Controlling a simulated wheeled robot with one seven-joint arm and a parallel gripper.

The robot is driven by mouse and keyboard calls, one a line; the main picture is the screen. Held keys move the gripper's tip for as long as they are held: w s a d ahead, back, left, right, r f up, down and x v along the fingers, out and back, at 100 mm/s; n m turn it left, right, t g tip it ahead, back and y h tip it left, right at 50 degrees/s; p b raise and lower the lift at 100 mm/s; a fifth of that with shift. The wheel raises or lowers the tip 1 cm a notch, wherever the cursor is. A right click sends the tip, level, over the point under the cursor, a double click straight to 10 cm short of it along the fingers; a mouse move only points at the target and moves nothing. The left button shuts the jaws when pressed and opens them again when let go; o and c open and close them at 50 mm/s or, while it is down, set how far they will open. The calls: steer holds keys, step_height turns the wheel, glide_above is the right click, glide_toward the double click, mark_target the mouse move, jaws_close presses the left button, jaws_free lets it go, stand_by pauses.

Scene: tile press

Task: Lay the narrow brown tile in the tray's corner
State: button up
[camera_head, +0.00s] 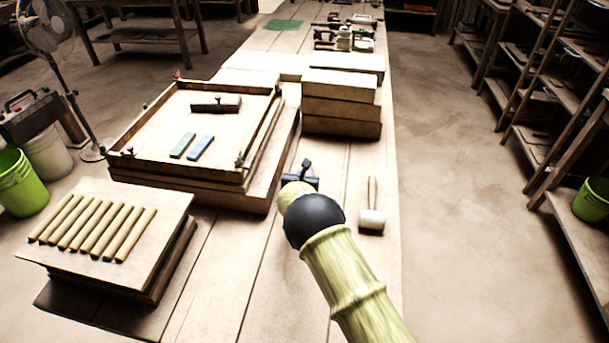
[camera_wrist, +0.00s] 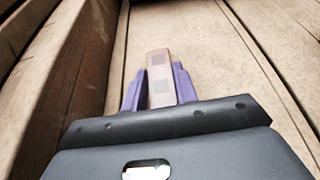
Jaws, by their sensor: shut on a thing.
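My gripper (camera_head: 300,180) is over the bench, just right of the tray's stack. In the wrist view its two purple fingers (camera_wrist: 158,92) are shut on a narrow pinkish-brown tile (camera_wrist: 159,72), which points away from the wrist. In the head view my arm and gripper largely hide this tile. The wooden tray (camera_head: 180,172) lies to the left, with raised edges. Inside it a green tile (camera_head: 183,145) and a blue tile (camera_head: 201,147) lie side by side near the front. A dark brown bar (camera_head: 216,103) lies near the tray's back.
Wooden blocks (camera_head: 339,107) are stacked behind my gripper. A mallet (camera_head: 371,216) lies to its right. Several round rods (camera_head: 93,227) rest on a board at the front left. In the wrist view a wooden side wall (camera_wrist: 78,65) runs close along the left; bare planks lie to the right.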

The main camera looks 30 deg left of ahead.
steer(key=shift+f, duration=0.1)
steer(key=o, duration=1)
steer(key=shift+o, duration=0.2)
steer(key=shift+r, duration=0.25)
steer(key=v, duration=1.2)
steer(key=shift+s, duration=0.1)
